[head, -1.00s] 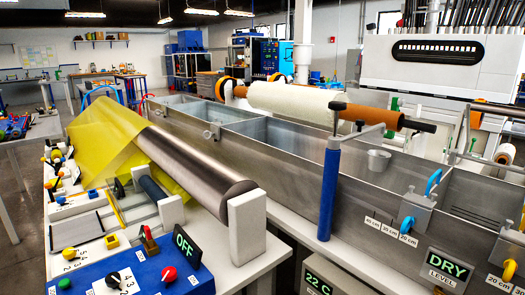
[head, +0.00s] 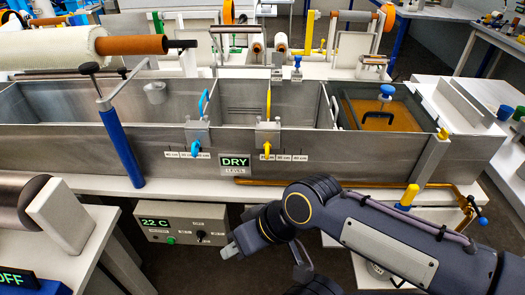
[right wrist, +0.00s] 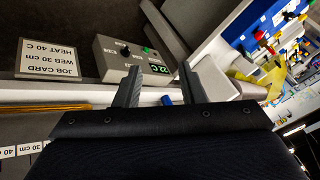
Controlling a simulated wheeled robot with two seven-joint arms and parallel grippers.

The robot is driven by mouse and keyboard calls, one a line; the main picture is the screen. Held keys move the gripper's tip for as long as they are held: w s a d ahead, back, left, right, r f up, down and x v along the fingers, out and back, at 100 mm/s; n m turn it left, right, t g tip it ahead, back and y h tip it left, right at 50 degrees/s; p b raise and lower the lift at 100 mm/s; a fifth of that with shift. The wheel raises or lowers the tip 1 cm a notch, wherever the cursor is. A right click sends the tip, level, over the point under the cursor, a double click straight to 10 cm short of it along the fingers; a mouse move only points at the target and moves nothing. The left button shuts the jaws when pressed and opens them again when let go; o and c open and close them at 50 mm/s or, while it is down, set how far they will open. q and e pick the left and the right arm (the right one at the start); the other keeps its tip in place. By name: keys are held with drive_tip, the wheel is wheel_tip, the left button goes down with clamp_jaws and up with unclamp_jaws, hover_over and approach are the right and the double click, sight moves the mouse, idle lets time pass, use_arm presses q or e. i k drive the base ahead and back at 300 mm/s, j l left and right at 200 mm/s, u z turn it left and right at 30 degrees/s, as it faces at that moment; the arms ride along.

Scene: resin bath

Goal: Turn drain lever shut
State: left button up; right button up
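A copper-coloured pipe (head: 345,184) runs low along the front of the steel bath. A yellow handle (head: 408,197) stands up near its right part, and a small blue knob (head: 482,221) sits at its right end. I cannot tell for sure which of them is the drain lever. My right arm reaches in from the lower right, in front of the bath, with its hand left of these handles and apart from them. In the right wrist view my right gripper (right wrist: 160,70) is open with nothing between its fingers. My left gripper is not in view.
A heater box (head: 168,222) reads 22 C. A job card (right wrist: 50,59) shows in the wrist view. A blue post (head: 122,148) stands at the left.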

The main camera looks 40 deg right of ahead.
sight(483, 221)
drive_tip(key=k+j+z, duration=0.15)
drive_tip(key=z, duration=3.05)
drive_tip(key=i+u, duration=0.7)
drive_tip(key=u, duration=0.15)
